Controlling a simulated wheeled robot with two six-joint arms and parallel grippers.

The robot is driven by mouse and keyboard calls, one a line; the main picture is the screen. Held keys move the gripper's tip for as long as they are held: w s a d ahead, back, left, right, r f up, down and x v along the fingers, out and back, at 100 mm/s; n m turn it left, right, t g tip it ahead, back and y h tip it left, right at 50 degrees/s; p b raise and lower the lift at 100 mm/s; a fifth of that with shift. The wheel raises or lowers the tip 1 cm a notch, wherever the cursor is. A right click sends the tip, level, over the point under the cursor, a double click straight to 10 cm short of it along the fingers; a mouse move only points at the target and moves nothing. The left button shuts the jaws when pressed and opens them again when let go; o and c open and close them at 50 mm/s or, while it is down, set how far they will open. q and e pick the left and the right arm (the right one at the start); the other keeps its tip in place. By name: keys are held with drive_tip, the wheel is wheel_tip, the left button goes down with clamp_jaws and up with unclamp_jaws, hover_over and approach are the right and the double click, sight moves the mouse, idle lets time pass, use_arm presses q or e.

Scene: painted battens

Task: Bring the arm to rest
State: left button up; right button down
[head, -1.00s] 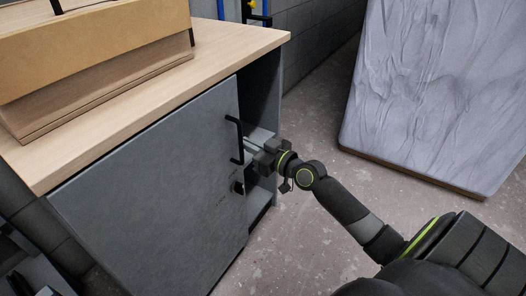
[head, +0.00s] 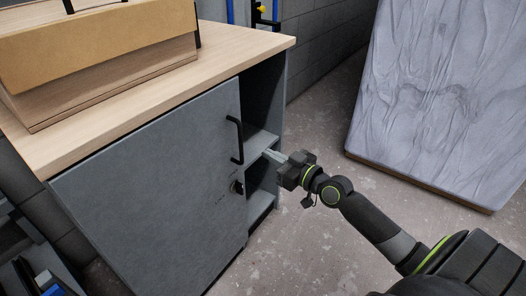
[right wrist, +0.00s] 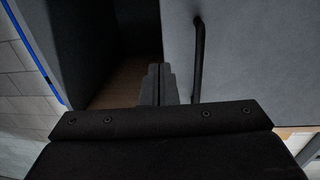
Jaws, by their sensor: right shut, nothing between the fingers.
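My right gripper (head: 270,154) is shut and empty, in front of the open part of a grey cabinet, a little right of the black door handle (head: 234,139). It is apart from the handle. In the right wrist view, the closed fingers (right wrist: 158,84) point toward the cabinet's dark opening, with the handle (right wrist: 198,58) to their right. The grey sliding door (head: 150,190) covers most of the cabinet front and leaves a gap at the right with shelves inside. My left gripper is not in view.
A cardboard-coloured box (head: 100,45) sits on the cabinet's wooden top (head: 225,48). A large wrapped panel (head: 435,95) stands at the right. Bare concrete floor (head: 325,235) lies between the cabinet and my right arm. A blue upright (right wrist: 35,55) shows at the left in the right wrist view.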

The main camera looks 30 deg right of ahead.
drive_tip(key=v, duration=0.6)
drive_tip(key=shift+d, duration=0.35)
drive_tip(key=shift+s, duration=0.1)
